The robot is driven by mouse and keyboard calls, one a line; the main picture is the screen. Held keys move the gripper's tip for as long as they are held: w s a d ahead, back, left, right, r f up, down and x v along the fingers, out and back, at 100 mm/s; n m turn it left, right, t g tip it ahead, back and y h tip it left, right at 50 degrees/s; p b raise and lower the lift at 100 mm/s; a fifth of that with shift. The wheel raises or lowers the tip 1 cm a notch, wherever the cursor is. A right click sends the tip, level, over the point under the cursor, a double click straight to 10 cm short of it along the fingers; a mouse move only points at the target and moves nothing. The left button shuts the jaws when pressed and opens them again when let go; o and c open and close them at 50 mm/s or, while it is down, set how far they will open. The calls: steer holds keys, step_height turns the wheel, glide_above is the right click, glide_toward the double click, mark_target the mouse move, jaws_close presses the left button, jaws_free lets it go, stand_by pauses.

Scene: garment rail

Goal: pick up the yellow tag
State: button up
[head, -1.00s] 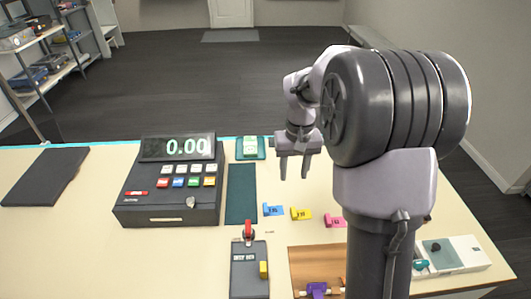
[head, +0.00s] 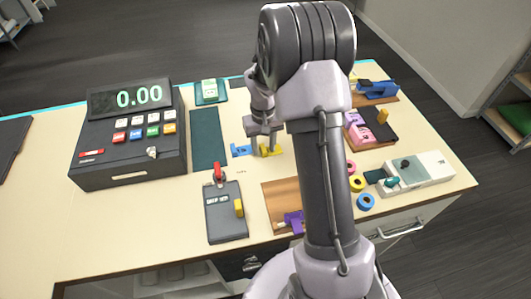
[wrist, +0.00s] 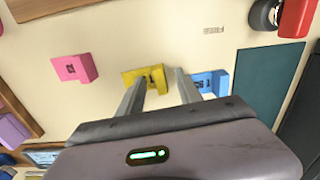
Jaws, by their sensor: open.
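The yellow tag (head: 272,151) lies on the cream counter, with a dark printed mark on it. In the wrist view the yellow tag (wrist: 156,74) shows mostly between my fingertips, and the left finger covers part of it. My gripper (head: 262,149) is open and empty, pointing down over the tag; I cannot tell the exact height. In the wrist view my gripper (wrist: 160,76) has its right finger between the yellow tag and the blue tag (wrist: 209,80). In the head view the blue tag (head: 240,150) lies just left of the fingers.
A pink tag (wrist: 75,67) lies left of the yellow one in the wrist view. A cash register (head: 130,130), a dark green mat (head: 208,138) and a dark box with a red knob (head: 226,215) stand left. Tape rolls (head: 366,201) lie right.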

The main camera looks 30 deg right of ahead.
steer(key=shift+r, duration=0.1)
steer(key=shift+c, duration=0.2)
jaws_close()
